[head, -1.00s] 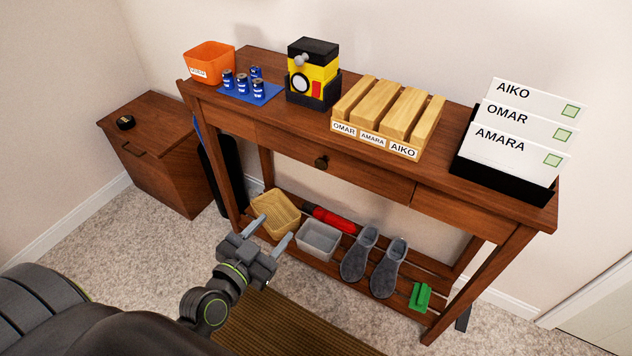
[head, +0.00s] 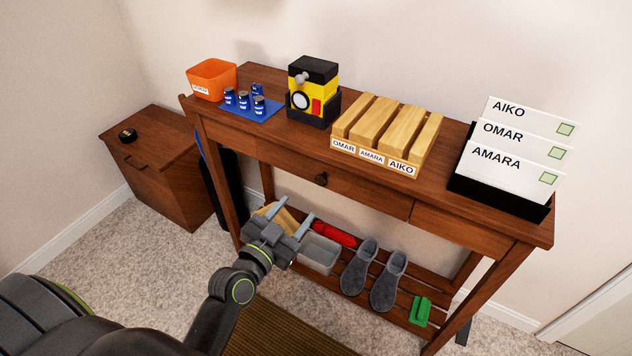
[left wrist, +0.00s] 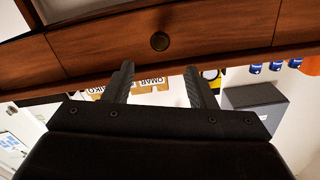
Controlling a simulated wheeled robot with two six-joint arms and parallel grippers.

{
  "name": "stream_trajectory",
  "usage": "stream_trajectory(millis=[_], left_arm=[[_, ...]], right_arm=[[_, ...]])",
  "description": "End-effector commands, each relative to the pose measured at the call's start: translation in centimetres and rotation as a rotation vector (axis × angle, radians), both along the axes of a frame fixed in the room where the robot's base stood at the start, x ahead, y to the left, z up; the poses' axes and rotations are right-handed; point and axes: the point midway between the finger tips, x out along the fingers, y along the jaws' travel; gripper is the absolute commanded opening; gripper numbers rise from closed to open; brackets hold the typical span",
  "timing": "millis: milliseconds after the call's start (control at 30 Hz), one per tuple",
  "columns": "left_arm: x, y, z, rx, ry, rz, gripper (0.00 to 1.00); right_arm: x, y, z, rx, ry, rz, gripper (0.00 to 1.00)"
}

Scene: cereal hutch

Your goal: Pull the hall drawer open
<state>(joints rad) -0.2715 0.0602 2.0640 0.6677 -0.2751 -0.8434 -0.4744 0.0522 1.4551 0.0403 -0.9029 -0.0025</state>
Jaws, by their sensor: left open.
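The hall drawer (head: 352,185) is the wide middle front of the brown console table, and it looks shut. Its round dark knob (head: 320,179) is at the drawer's middle in the head view. The knob (left wrist: 159,41) also shows in the left wrist view, ahead of and between the two fingers. My left gripper (head: 293,211) is open and empty, in front of the table and below the knob, apart from it. It also shows in the left wrist view (left wrist: 160,85). My right gripper is not in view.
The table top (head: 282,136) holds an orange bin (head: 211,80), cans, a yellow-black machine (head: 313,92), a wooden rack (head: 372,155) and name cards (head: 500,165). The lower shelf holds a grey bin (head: 318,254) and slippers (head: 388,282). A brown cabinet (head: 170,175) stands left.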

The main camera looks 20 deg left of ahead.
Motion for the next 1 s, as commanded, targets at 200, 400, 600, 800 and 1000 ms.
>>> stream_trajectory(millis=[200,400,600,800,1000], left_arm=[[3.5,-0.5,0.3,0.0,-0.002,-0.001,0.51],[6.7,-0.8,0.2,0.0,-0.001,0.0,0.51],[8.9,-1.1,0.1,-0.001,0.0,-0.001,0.51],[9.5,-1.1,0.0,0.0,0.0,0.0,0.51],[9.5,-1.1,0.0,0.0,0.0,0.0,0.51]], right_arm=[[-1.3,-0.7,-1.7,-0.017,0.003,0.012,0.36],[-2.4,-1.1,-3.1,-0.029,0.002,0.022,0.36],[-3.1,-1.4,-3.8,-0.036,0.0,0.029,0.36],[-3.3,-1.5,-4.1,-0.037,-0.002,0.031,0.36],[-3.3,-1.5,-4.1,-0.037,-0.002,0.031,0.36]])
